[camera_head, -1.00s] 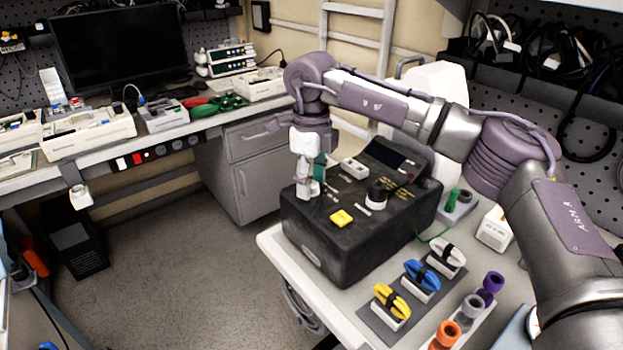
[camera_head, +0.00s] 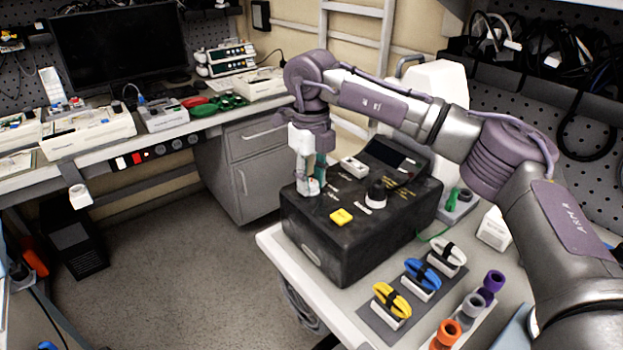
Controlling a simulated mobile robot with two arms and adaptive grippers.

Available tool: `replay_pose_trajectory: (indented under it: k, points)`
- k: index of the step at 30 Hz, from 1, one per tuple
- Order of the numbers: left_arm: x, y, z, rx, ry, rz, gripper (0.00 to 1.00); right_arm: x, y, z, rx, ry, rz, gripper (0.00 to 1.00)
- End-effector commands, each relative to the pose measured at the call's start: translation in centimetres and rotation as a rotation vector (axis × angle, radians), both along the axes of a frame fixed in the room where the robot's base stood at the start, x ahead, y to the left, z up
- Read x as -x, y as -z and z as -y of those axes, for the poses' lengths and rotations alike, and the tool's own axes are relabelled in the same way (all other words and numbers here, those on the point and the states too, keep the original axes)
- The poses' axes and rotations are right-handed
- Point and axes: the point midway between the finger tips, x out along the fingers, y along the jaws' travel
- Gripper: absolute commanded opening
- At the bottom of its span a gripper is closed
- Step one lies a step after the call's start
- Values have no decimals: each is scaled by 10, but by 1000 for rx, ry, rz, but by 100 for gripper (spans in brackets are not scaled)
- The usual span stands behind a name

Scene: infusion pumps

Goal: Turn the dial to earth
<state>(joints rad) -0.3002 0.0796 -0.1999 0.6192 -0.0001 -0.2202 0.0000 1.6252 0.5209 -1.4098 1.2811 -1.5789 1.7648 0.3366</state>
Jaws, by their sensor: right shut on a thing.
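The black test box (camera_head: 330,240) stands on the white table, with white and yellow lettering on its top that is too small to read. My right gripper (camera_head: 311,188) points down at the left rear part of the box top. Its fingers are shut on a small control there, which they mostly hide; I cannot tell which mark it points to. A yellow button (camera_head: 341,217) is in front. My left gripper is not in view.
A white socket block (camera_head: 354,166) sits behind on the box top. Yellow (camera_head: 391,299), blue (camera_head: 422,273) and white cable bundles lie on the table (camera_head: 330,312) in front, beside orange, grey and purple round pieces. A green lead runs right of the box.

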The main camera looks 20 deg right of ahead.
Motion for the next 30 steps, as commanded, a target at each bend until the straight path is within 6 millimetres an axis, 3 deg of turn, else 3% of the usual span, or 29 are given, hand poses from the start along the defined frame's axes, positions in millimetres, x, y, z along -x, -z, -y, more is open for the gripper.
replay_pose_trajectory:
  k: [15,30]
  points:
    - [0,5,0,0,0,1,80,0,0,0,-1,374,2,0]
    - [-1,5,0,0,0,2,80,-1,-1,0,-1,473,2,0]
